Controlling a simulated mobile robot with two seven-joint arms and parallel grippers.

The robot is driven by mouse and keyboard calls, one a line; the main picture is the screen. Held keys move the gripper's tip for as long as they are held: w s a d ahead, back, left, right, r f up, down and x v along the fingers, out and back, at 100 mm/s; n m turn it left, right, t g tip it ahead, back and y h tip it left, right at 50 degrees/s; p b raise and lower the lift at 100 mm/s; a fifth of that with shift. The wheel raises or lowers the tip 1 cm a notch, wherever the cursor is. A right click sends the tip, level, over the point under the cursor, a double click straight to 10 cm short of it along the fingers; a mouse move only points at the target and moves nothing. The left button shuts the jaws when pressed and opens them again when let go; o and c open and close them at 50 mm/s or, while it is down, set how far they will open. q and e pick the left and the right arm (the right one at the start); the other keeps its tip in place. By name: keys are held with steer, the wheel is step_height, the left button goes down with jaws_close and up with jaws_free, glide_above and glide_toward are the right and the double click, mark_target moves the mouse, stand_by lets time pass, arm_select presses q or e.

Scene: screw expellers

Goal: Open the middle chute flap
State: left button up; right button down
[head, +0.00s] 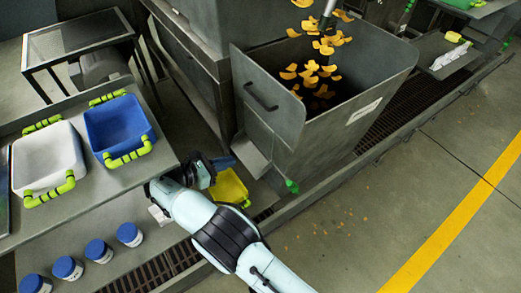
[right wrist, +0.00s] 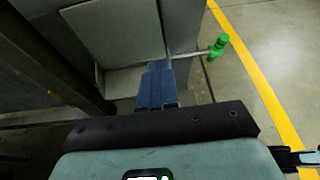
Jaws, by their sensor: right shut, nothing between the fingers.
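The grey hopper (head: 330,125) has a small chute at its lower left. A grey flap plate (head: 252,153) shows there, with a green-ended lever (head: 292,186) at its right. In the right wrist view the plate (right wrist: 112,30) fills the upper middle, and the green knob (right wrist: 217,46) sticks out to the right on a thin rod. My right gripper (head: 224,161) is shut and empty, just left of the plate in the head view. Its blue fingers (right wrist: 157,85) point at the plate's lower edge; I cannot tell whether they touch. My left gripper is not in view.
A yellow container (head: 230,188) sits under the chute, partly behind my right arm. Orange flakes fall into the hopper.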

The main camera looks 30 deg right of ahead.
steer(key=b, duration=0.3)
glide_toward(272, 141)
steer(key=d+f, duration=0.4)
steer(key=f, duration=0.1)
steer(key=shift+w+d, duration=0.25)
steer(key=shift+d, duration=0.85)
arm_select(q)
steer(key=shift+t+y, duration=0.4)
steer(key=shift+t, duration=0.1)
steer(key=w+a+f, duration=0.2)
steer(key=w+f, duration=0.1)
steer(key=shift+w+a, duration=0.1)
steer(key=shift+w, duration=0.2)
arm_select(e)
steer(key=shift+r, duration=0.1)
